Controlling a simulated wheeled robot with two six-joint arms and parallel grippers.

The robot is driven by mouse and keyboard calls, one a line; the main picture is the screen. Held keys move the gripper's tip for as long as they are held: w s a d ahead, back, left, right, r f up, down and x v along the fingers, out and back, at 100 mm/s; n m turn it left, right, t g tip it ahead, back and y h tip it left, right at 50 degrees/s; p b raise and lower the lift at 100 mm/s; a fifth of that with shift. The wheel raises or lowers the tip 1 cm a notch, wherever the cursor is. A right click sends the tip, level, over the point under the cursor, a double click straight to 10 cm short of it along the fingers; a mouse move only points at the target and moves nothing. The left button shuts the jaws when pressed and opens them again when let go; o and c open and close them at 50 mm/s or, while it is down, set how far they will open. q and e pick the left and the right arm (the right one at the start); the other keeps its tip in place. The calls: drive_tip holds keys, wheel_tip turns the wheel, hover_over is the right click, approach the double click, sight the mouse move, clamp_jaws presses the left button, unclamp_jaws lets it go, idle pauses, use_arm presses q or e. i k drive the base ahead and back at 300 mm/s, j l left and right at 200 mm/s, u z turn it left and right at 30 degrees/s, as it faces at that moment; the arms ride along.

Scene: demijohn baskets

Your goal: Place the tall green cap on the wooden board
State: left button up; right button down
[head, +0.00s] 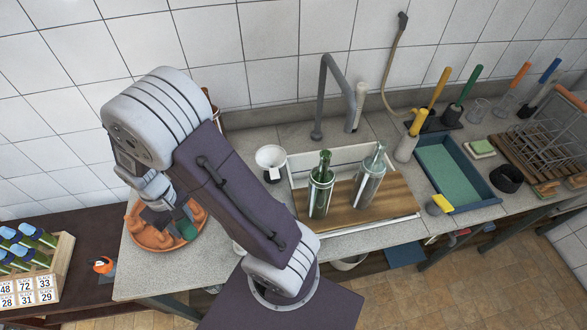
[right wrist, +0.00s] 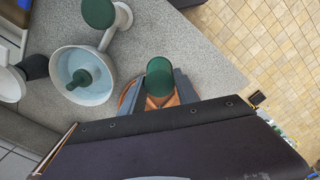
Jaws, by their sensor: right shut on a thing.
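My right gripper (head: 173,219) is shut on a dark green cap (right wrist: 160,78), which stands up between the two grey fingers in the right wrist view. In the head view the held green cap (head: 187,229) shows just above the terracotta dish (head: 150,238). A wooden board (head: 403,200) lies to the right, beyond my arm, and carries two bottles in clear holders. My left gripper is not in view.
Two more green-topped items, a green cap (right wrist: 98,12) and a green piece in a white bowl (right wrist: 80,78), show in the right wrist view. A white funnel (head: 270,157), a grey tap (head: 330,90) and a blue tray (head: 487,200) stand around the board. A wooden rack base (head: 515,155) lies far right.

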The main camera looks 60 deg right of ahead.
sight(397, 192)
drive_tip(key=z, duration=0.95)
drive_tip(key=l+z, duration=0.1)
drive_tip(key=z, duration=0.35)
drive_tip(key=l+z, duration=0.1)
drive_tip(key=z, duration=0.35)
drive_tip(key=l+z, duration=0.1)
drive_tip(key=z, duration=0.35)
drive_tip(key=l+z, duration=0.1)
drive_tip(key=z, duration=0.3)
drive_tip(key=i+l+u, duration=0.3)
drive_tip(key=l, duration=0.15)
drive_tip(key=l+u, duration=0.35)
drive_tip(key=l, duration=0.15)
drive_tip(key=l+u, duration=0.3)
drive_tip(key=l, duration=0.2)
drive_tip(key=i, duration=0.05)
